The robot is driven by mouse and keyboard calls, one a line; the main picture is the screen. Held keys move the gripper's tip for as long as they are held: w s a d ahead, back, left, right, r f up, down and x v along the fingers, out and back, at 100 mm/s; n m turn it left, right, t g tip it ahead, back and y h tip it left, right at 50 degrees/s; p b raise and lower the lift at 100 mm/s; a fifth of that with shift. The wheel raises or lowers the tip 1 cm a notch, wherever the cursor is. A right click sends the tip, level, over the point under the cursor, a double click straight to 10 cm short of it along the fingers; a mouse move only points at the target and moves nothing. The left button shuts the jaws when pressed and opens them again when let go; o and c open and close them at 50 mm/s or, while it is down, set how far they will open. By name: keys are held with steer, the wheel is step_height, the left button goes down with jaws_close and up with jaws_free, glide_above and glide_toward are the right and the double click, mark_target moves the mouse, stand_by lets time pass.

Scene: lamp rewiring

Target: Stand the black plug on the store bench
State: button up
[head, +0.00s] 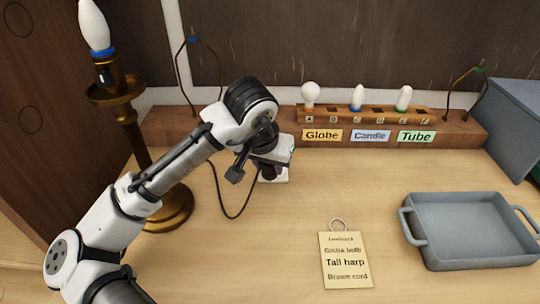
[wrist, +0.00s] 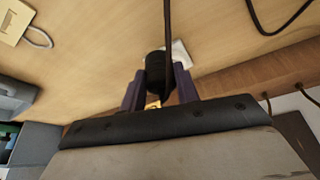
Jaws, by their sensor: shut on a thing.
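My gripper (wrist: 160,92) is shut on the black plug (wrist: 157,66), between its two dark purple fingers in the wrist view. A dark cord (wrist: 167,20) runs from the plug. In the head view my gripper (head: 271,170) is low over the wooden bench top (head: 225,260), and the plug is mostly hidden by my arm. The black cord (head: 228,216) loops beside it. A white block (head: 284,158) is right behind the gripper; it also shows behind the plug in the wrist view (wrist: 180,52). I cannot tell if the plug touches the block or the bench.
A brass lamp (head: 168,210) with a candle bulb stands left, close to my arm. A rack with bulbs (head: 365,114) is on the back ledge between two harps. A tag (head: 345,262) and a grey tray (head: 470,255) are at right. Bench between tag and gripper is clear.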

steer(key=shift+s+a+p, duration=0.2)
steer(key=shift+s, duration=1.4)
steer(key=shift+s+a+p, duration=0.15)
steer(key=shift+s+a, duration=0.05)
steer(key=shift+s, duration=1.4)
steer(key=shift+s+a+p, duration=0.2)
steer(key=shift+s, duration=1.4)
steer(key=shift+f, duration=0.15)
